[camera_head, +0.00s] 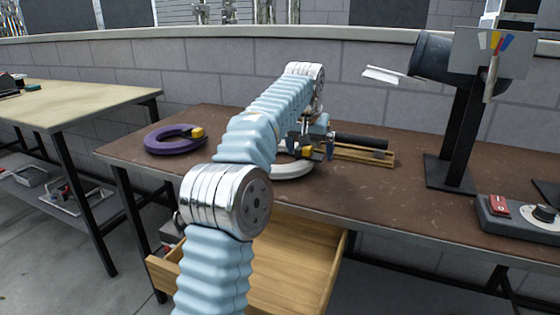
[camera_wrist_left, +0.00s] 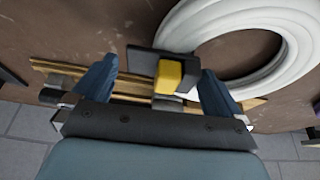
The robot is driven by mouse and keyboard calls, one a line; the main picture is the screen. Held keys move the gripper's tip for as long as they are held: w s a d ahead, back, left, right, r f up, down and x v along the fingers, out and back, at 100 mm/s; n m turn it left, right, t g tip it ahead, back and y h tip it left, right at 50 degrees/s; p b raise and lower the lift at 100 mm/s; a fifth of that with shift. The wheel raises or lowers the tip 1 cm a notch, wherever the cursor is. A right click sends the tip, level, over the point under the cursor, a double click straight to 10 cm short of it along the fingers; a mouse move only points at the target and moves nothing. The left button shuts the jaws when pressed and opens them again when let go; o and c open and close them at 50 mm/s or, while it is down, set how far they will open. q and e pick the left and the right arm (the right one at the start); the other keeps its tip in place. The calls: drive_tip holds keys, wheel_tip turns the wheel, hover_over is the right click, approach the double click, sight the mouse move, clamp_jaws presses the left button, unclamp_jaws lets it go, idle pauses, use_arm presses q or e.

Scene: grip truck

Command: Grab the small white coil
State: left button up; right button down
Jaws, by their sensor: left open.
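The small white coil (camera_head: 292,170) lies on the brown workbench, partly hidden behind my left arm in the head view. In the left wrist view the white coil (camera_wrist_left: 290,75) fills the upper right, with a yellow clip and a dark piece (camera_wrist_left: 170,77) at its near side. My left gripper (camera_head: 318,148) is just above the coil's right side. In the left wrist view its fingers (camera_wrist_left: 158,69) are apart, one on each side of the yellow clip, and not closed on it. My right gripper is not in view.
A purple coil (camera_head: 168,145) with a yellow clip lies at the left of the bench (camera_head: 420,192). A wooden piece (camera_head: 375,157) and a dark cylinder (camera_head: 360,141) lie right of my gripper. An open wooden drawer (camera_head: 295,260) juts out below. A black stand (camera_head: 460,130) stands to the right.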

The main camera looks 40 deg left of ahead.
use_arm(q)
drive_tip(key=shift+w+f, duration=0.15)
drive_tip(key=shift+f, duration=0.25)
drive_tip(key=shift+r, duration=0.2)
drive_tip(key=c, duration=1.5)
